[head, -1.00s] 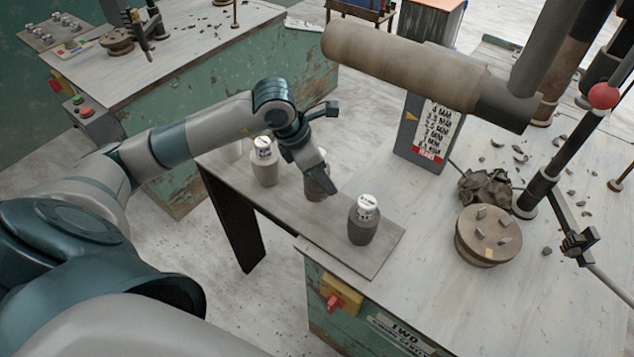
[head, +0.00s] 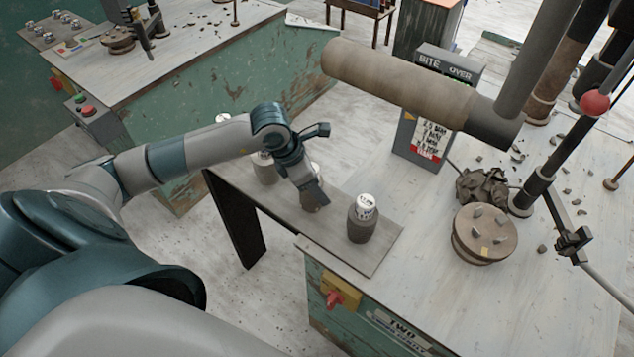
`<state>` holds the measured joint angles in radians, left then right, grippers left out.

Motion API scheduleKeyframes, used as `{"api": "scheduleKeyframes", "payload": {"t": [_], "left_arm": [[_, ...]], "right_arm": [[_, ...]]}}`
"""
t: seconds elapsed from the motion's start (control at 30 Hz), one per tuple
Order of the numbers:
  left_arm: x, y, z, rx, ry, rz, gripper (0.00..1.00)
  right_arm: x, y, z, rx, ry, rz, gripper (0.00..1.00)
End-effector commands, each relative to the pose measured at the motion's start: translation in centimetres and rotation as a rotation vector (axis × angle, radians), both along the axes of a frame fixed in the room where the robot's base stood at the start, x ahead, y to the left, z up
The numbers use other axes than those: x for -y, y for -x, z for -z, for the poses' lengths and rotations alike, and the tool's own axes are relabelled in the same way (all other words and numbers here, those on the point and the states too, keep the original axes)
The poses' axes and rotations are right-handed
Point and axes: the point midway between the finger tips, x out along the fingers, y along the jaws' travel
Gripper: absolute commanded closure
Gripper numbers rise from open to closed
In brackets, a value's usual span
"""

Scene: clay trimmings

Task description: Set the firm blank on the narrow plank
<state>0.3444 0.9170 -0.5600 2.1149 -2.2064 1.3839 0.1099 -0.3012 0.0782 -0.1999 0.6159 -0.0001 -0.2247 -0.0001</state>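The narrow grey plank (head: 378,262) runs from the right bench toward the upper left with several labelled blanks on it. A dark grey blank (head: 362,222) with a white top stands upright near its right end. The labels are too small to read, so which blank is firm cannot be told. My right gripper is not in view.
A brown padded roll (head: 400,82) hangs across the upper middle, before a grey sign box (head: 408,130). The right bench holds a round disc (head: 484,240), a dark clay lump (head: 484,187) and scattered trimmings. Another bench (head: 190,40) stands at upper left.

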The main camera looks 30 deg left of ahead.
Motion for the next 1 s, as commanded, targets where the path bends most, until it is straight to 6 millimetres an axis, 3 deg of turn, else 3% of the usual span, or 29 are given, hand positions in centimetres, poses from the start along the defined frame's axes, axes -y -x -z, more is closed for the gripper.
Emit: {"api": "scheduleKeyframes", "payload": {"t": [0.4, 0.43, 0.5, 1.0], "left_arm": [[0.02, -0.06, 0.39, 0.003, 0.001, 0.001, 0.94], [0.01, 0.00, 0.39, 0.001, 0.000, 0.001, 0.49], [0.02, 0.00, 0.34, 0.000, 0.000, 0.001, 0.35], [-0.13, 0.08, -0.23, 0.002, -0.001, 0.001, 0.35]], "right_arm": [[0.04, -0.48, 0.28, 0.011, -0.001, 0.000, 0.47], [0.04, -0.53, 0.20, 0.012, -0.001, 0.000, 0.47], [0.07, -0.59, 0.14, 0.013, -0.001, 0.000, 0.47], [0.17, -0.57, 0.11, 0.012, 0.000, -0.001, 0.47]]}}
